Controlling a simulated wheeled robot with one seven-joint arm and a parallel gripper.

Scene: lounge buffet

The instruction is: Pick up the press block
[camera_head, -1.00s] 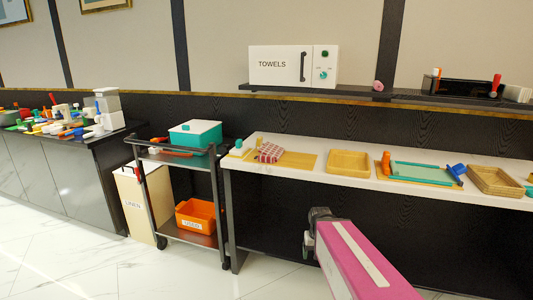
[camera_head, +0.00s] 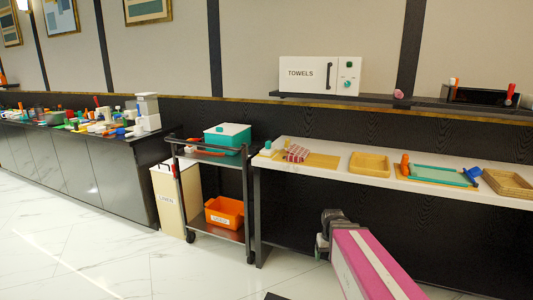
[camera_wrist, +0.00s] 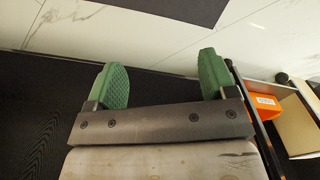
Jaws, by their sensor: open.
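I cannot tell for certain which thing is the press block. A small pale block with a teal knob (camera_head: 267,149) stands at the left end of the white counter (camera_head: 330,170), beside a red-and-white patterned cloth (camera_head: 296,153). My gripper (camera_wrist: 162,78) shows in the wrist view with its two green finger pads wide apart and nothing between them. In the head view my pink arm reaches out low in front of the counter, and the gripper is well below and apart from the counter top.
A dark cart (camera_head: 215,160) holds a teal box (camera_head: 227,138) above and an orange bin (camera_head: 224,214) below. A cream linen bin (camera_head: 167,203) stands beside it. A dark cabinet (camera_head: 85,165) with many small items runs left. The marble floor at left is clear.

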